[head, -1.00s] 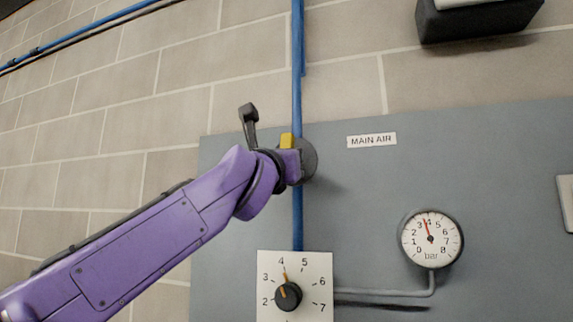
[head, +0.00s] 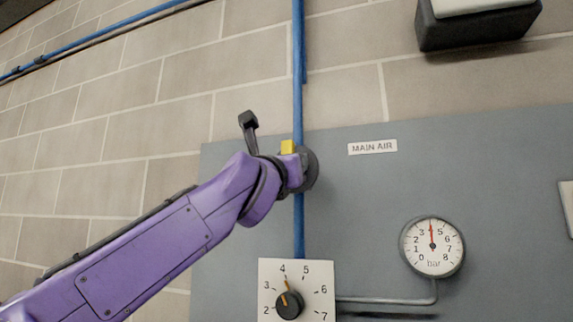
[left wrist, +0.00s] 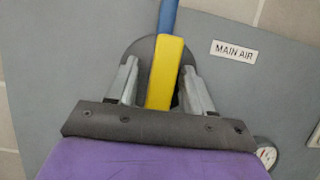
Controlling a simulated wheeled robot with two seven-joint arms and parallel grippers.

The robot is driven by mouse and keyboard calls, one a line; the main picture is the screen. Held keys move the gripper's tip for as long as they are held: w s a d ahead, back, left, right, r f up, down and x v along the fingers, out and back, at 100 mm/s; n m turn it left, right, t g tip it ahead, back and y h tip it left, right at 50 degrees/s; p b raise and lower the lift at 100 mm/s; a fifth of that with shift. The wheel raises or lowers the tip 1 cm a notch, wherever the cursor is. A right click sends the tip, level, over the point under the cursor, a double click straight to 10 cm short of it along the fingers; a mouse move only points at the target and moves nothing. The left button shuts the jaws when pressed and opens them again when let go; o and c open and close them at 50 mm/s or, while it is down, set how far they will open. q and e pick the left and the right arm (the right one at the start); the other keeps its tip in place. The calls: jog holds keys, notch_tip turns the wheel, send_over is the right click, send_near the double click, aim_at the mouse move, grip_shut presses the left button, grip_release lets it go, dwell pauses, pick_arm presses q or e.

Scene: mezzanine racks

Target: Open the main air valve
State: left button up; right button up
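The yellow valve handle (left wrist: 164,75) lies between the two fingers of my left gripper (left wrist: 160,84) in the left wrist view. It runs roughly in line with the blue pipe (left wrist: 168,14) above it. A gap shows on the handle's left side, and the right finger is very close to it, so the gripper is open around the handle. In the head view a bit of the yellow handle (head: 288,147) shows above my left gripper (head: 294,168), in front of the round dark valve body (head: 311,169). The "MAIN AIR" label (head: 372,146) is to the right. My right gripper is out of view.
A bar gauge (head: 433,246) on the grey panel (head: 360,215) reads about 4. A dial knob (head: 289,304) on a white plate is below the valve. A dark box (head: 478,28) juts out at the upper right.

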pick_arm(q)
jog(key=shift+s+f+b, duration=0.25)
jog(key=shift+f+b, duration=0.05)
jog(key=shift+b, duration=0.1)
jog(key=b+v, duration=0.5)
jog(key=v, duration=0.5)
jog(key=shift+r+b, duration=0.2)
jog(key=shift+b, duration=0.2)
jog(key=shift+a, duration=0.15)
